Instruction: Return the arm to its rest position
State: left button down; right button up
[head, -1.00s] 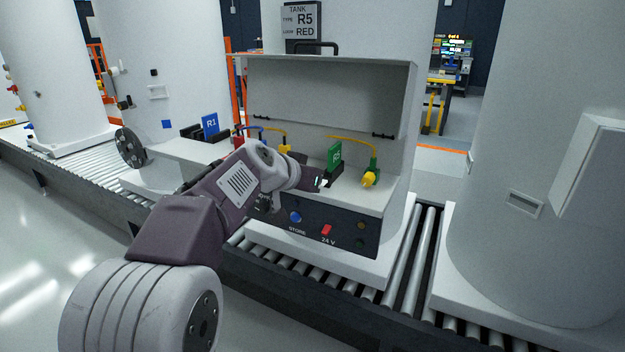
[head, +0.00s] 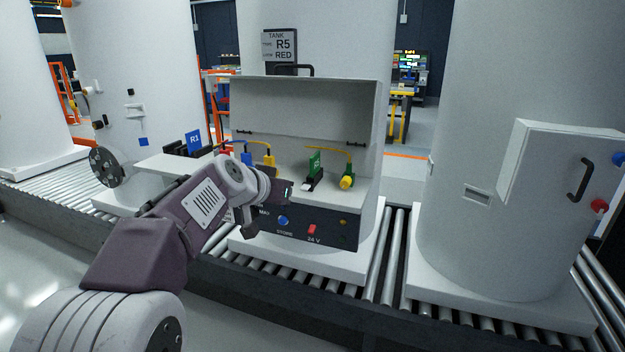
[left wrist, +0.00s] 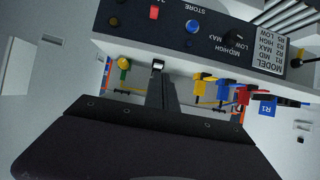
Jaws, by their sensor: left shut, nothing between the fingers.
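My left arm reaches in from the lower left of the head view. The card stands upright on the shelf of the open white control box (head: 305,108). In the left wrist view the box front (left wrist: 190,25) appears upside down, and a dark body fills the bottom. My right gripper is not in view.
A green plug (head: 347,180) and a yellow plug (head: 268,160) sit on the shelf. The blue R1 card (head: 194,141) stands at left. Large white tanks (head: 470,130) flank the box on a roller conveyor (head: 383,262). Open floor lies at lower left.

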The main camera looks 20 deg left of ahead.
pick_arm(q)
jog(key=s+d+f+m+g+h, duration=0.1)
jog(key=s+d+f+g, duration=0.2)
jog(key=f, duration=0.5)
jog(key=s+d+f+m+g, duration=0.1)
jog(key=s+d+f, duration=0.2)
jog(key=d+f, duration=0.3)
jog(key=s+a+f+n+g+y, duration=0.25)
jog(key=s+f+g, duration=0.45)
jog(key=s+f, duration=1.25)
notch_tip(320, 180, up, 19)
jog(key=s+p, duration=0.1)
jog(key=p, duration=1.7)
jog(key=shift+s+a+f+n+h, duration=0.15)
jog(key=shift+a+f+n+h, duration=0.05)
jog(key=shift+n+h, duration=0.15)
